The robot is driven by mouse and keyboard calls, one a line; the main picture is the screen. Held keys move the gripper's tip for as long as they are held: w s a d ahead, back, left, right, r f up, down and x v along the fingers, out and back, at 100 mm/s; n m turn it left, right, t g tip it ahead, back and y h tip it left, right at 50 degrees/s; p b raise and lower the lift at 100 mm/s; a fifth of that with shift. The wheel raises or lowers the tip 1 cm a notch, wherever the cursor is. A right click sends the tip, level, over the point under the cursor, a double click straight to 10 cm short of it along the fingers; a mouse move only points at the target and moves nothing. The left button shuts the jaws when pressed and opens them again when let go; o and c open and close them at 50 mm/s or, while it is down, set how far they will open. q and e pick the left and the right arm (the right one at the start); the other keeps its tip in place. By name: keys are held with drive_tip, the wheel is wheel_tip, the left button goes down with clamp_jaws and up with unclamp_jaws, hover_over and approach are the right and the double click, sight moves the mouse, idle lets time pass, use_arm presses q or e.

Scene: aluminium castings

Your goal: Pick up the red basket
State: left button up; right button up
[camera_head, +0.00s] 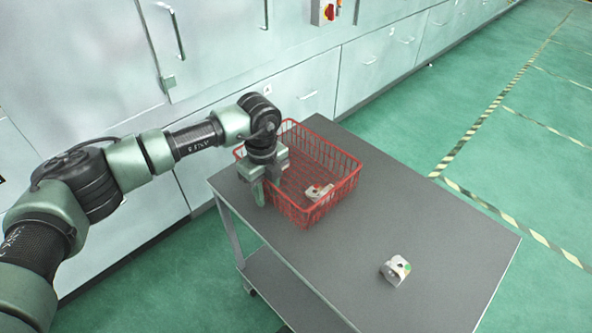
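The red basket (340,190) is a wire-mesh basket standing upright on the far left part of the grey cart top. A metal casting (318,191) with a red mark lies inside it. My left gripper (266,186) points down at the basket's left side, with its fingers at the rim and wall there. It covers part of that side, and I cannot tell whether the fingers are closed on the rim. My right gripper is not in view.
The grey cart top (400,220) has free room right of and in front of the basket. Pale cabinets (310,85) stand close behind. Green floor is open to the right.

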use_arm(q)
drive_tip(key=shift+f, duration=0.1)
drive_tip(key=c, duration=0.5)
clamp_jaws()
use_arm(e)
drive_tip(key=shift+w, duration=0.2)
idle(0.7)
